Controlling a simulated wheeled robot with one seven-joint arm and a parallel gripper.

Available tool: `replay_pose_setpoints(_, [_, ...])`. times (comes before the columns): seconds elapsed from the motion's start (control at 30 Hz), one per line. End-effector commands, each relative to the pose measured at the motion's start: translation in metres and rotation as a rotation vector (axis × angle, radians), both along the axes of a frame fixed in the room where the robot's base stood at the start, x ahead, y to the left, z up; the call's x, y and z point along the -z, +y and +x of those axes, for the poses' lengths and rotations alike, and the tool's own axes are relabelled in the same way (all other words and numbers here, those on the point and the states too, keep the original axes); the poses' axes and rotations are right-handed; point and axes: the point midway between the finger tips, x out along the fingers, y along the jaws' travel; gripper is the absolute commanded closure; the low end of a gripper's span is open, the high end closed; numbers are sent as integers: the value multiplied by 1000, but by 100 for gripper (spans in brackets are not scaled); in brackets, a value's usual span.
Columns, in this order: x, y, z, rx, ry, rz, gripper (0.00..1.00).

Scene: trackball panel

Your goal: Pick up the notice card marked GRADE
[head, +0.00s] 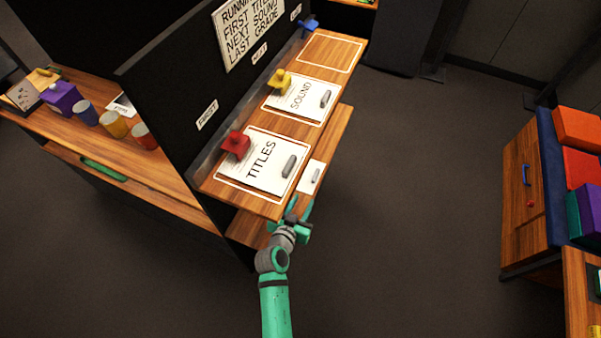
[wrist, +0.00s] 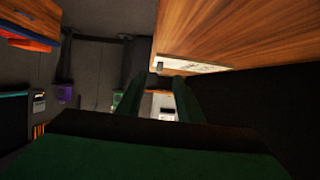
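No card with the word GRADE readable on it is in view. A white card with a grey handle (head: 312,177) lies on the lower shelf, partly hidden under the upper shelf; no lettering shows on it. The TITLES card (head: 263,158) and the SOUND card (head: 300,98) lie in outlined places on the upper shelf. My gripper (head: 299,208) is just in front of the shelf's near end, short of the white card. Its two green fingers stand apart with nothing between them, as the wrist view (wrist: 158,100) also shows.
The upper shelf (head: 330,87) has an empty outlined place at its far end, by a blue clip (head: 308,27). Red (head: 236,144) and yellow (head: 279,78) clips stand by the cards. A sign (head: 250,28) lists TITLES, SOUND, GRADE. Floor to the right is clear.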

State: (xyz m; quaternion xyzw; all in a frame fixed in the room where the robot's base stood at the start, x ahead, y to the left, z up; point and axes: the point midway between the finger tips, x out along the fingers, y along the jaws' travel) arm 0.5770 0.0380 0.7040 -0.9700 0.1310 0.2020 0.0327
Motion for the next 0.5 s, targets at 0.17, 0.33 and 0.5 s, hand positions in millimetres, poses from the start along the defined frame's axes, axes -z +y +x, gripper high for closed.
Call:
replay_pose_setpoints(0.17, [-9,-6,24,38,-14,-14,66])
replay_pose_setpoints(0.33, [-3,-14,44,47,-16,-18,66])
replay_pose_setpoints(0.5, [6,-21,65,47,-15,-16,66])
